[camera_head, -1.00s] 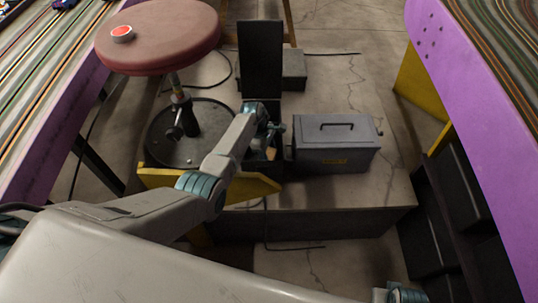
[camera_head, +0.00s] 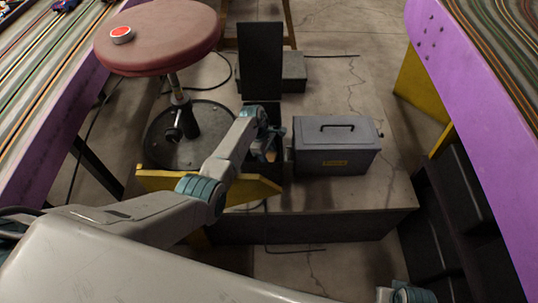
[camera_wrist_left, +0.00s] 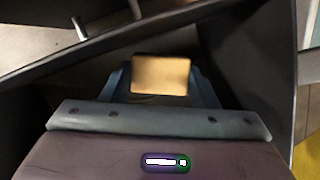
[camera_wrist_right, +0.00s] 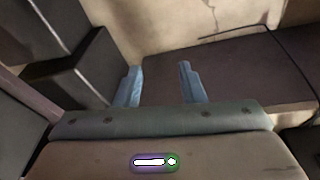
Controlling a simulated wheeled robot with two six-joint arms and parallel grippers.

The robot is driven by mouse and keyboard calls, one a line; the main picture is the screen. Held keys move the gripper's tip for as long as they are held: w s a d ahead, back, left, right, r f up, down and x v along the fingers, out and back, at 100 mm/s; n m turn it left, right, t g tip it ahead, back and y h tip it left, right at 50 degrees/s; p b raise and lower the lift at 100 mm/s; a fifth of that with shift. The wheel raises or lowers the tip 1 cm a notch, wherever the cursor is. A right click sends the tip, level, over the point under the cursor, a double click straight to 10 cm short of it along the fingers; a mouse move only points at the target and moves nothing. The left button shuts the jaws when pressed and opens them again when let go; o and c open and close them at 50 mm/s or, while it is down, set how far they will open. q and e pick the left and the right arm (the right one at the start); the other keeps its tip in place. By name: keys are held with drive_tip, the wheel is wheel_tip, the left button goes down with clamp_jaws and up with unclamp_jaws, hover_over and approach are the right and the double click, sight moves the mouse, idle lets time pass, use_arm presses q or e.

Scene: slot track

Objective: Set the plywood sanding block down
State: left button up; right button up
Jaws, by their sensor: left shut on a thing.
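The plywood sanding block (camera_wrist_left: 160,74) is a small tan block, seen between the fingers in the left wrist view. In the head view it shows as a small tan patch (camera_head: 269,156). My left gripper (camera_head: 271,148) is shut on it, pointing down at the open dark box (camera_head: 262,111) with its raised lid. Dark walls surround the block in the left wrist view; I cannot tell whether it touches the bottom. My right gripper (camera_wrist_right: 160,85) is open and empty over a dark flat surface.
A grey metal case (camera_head: 336,152) with a handle stands close right of the dark box. A round red stool (camera_head: 160,40) stands to the left. Purple-sided track tables (camera_head: 475,110) flank both sides. A yellow panel (camera_head: 245,189) lies under my left forearm.

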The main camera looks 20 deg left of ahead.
use_arm(q)
drive_tip(key=shift+f, duration=0.25)
drive_tip(key=shift+f+b, duration=0.1)
drive_tip(key=shift+b, duration=0.2)
drive_tip(key=o, duration=1)
use_arm(e)
drive_tip(key=shift+v, duration=1.1)
drive_tip(key=shift+w+r, duration=0.1)
drive_tip(key=shift+w, duration=0.05)
